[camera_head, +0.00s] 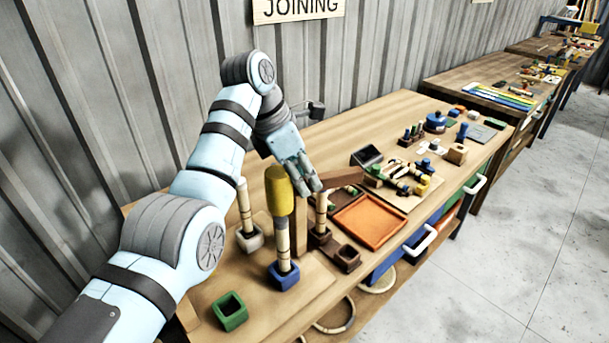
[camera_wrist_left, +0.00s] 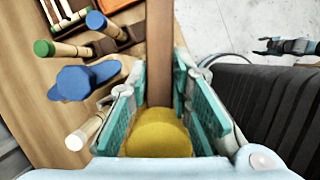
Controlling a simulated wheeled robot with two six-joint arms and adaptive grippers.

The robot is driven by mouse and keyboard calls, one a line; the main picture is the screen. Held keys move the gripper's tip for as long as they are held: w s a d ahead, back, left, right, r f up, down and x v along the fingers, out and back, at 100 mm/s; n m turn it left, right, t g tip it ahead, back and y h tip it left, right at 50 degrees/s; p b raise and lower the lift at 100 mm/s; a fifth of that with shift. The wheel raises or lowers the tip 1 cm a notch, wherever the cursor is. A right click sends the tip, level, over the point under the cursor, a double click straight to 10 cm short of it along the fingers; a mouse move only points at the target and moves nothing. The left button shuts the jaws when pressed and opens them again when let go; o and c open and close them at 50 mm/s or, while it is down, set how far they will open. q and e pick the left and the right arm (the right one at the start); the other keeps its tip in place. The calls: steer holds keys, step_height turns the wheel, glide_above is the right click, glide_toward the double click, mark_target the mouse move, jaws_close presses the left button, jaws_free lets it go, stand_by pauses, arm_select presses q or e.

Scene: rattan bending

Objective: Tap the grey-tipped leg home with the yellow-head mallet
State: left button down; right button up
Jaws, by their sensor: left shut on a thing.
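The mallet's yellow head (camera_head: 278,190) stands upright left of my left gripper (camera_head: 309,186), and its brown handle (camera_head: 343,178) runs out to the right. My left gripper is shut on the handle near the head. In the left wrist view the yellow head (camera_wrist_left: 158,138) and brown handle (camera_wrist_left: 159,50) lie between the teal jaws. A pale-tipped leg (camera_head: 244,205) stands in a grey-white block (camera_head: 250,239). Another leg (camera_head: 284,245) stands in a blue block (camera_head: 284,275); the yellow head covers its top, and contact is unclear. My right gripper (camera_wrist_left: 285,46) seems to show small in the wrist view.
A tan post (camera_head: 300,228) and a dark brown block (camera_head: 347,258) stand close by. An orange tray (camera_head: 372,220) lies to the right, a green block (camera_head: 230,311) near the front. Small parts crowd the table farther right. The corrugated wall rises behind.

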arm_select(q)
steer(key=shift+f, duration=0.2)
step_height(320, 180, down, 4)
steer(key=b, duration=0.3)
steer(key=shift+r, duration=0.15)
step_height(320, 180, up, 4)
steer(key=p, duration=0.3)
steer(key=shift+r, duration=0.2)
steer(key=shift+f, duration=0.1)
steer(key=shift+w+f+b, duration=0.1)
steer(key=shift+f+b, duration=0.2)
steer(key=shift+f, duration=0.2)
